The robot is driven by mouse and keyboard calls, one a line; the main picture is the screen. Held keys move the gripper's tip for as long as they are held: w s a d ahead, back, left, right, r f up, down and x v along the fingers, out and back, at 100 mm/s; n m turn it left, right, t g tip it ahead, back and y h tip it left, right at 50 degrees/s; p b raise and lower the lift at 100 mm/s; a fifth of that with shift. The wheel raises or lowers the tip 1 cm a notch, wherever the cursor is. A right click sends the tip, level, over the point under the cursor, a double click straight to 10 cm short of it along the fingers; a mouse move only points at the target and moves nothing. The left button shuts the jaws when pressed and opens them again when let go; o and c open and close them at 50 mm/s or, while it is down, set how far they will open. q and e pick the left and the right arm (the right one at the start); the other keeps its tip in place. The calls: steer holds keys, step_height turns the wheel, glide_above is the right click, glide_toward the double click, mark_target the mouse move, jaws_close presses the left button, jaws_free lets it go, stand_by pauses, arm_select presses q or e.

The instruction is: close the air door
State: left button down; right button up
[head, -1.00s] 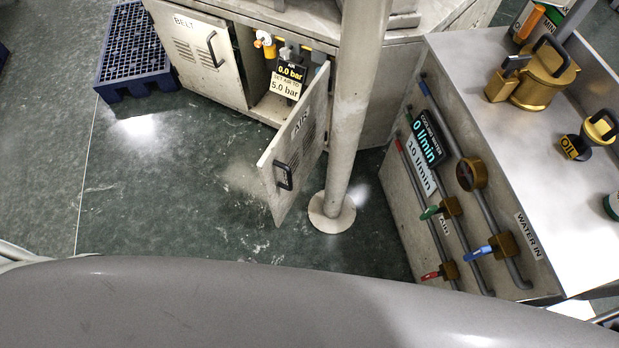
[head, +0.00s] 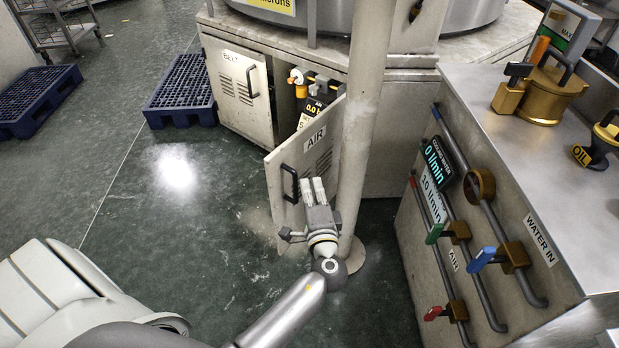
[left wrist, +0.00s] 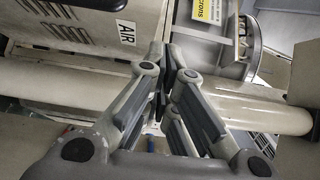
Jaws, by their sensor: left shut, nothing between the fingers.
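The air door (head: 303,158), a pale panel labelled AIR with vent slots and a black handle (head: 290,184), stands open from the cabinet in the head view. Its AIR label also shows at the upper left of the left wrist view (left wrist: 125,32). My left gripper (head: 314,184) is shut and empty, in front of the door's lower part and to the right of the handle. I cannot tell whether it touches the door. In the left wrist view its fingers (left wrist: 167,75) come together near the middle. My right gripper is not in view.
A pale upright post (head: 362,130) stands just right of the door. The belt door (head: 236,92) is at its left. A bench side with pipes and coloured valves (head: 475,235) stands at right. Blue pallets (head: 181,85) lie at left. Floor left of the door is clear.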

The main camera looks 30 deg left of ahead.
arm_select(q)
glide_toward(291, 142)
steer(key=w+d, duration=0.1)
steer(key=w, duration=0.3)
steer(key=shift+s+a, duration=0.1)
steer(key=shift+a, duration=1.75)
steer(key=shift+a, duration=0.1)
